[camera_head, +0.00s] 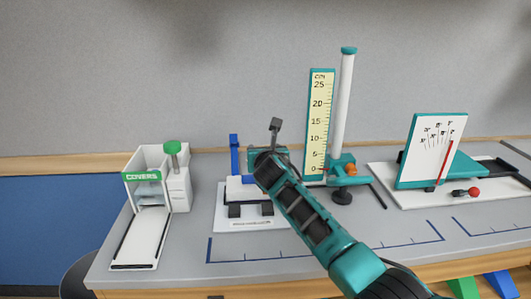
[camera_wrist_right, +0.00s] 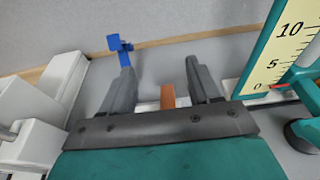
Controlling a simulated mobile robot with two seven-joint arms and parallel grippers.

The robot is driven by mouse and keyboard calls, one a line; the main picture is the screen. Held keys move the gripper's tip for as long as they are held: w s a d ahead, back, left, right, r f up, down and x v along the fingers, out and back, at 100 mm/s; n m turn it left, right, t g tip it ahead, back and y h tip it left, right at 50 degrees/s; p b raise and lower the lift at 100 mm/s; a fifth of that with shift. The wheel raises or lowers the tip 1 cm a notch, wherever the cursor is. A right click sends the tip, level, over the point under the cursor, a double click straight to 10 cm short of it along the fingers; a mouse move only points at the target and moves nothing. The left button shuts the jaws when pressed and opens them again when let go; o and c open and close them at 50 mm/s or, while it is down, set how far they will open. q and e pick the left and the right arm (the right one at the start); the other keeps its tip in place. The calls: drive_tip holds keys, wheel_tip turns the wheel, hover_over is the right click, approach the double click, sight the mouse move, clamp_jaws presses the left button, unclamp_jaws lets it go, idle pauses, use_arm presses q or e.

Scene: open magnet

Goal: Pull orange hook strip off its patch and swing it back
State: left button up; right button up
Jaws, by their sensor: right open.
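The orange hook strip (camera_wrist_right: 168,96) stands between the two fingers of my right gripper (camera_wrist_right: 158,70) in the right wrist view, with a gap on each side. Its lower end is hidden by the gripper's body. The gripper is open. In the head view my right gripper (camera_head: 275,132) is over the back of a small white stand (camera_head: 228,219) with black blocks and a blue post (camera_head: 234,150). The strip is hidden there behind my arm, and the patch cannot be made out. The blue post (camera_wrist_right: 120,48) also shows beyond the left finger. My left gripper is not in view.
A tall scale board (camera_head: 319,115) and white column (camera_head: 345,105) stand just right of my gripper. A white covers dispenser (camera_head: 147,165) stands left. A dial board (camera_head: 432,150) with a red pointer stands at the right. The bench front has free room.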

drive_tip(key=v, duration=1.3)
